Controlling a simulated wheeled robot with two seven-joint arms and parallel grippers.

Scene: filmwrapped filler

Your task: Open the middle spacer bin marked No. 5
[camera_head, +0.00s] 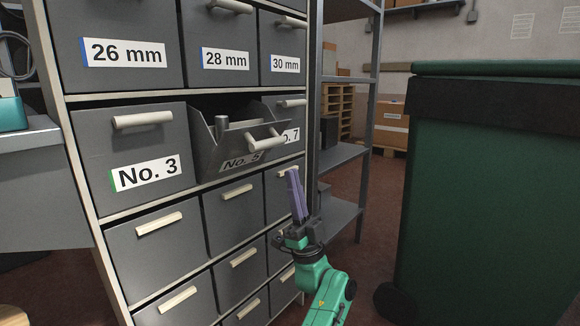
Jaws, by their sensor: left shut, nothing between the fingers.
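The middle bin marked No. 5 (235,158) is in the grey cabinet, between the bins marked No. 3 (150,150) and No. 7 (292,120). It is tipped forward and stands open at the top. Its pale handle (266,144) is on the tilted front, above the label. Something grey shows inside its opening, but I cannot tell what it is. My left gripper (295,183), with purple fingers, is below and right of the No. 5 bin, in front of the cabinet's right column. It is shut and empty, apart from the No. 5 handle. My right gripper is out of view.
Bins labelled 26 mm (125,52), 28 mm (222,58) and 30 mm (285,63) are above, all shut. More shut bins are below. A metal shelf rack (345,155) stands right of the cabinet. A large green container (490,190) fills the right side.

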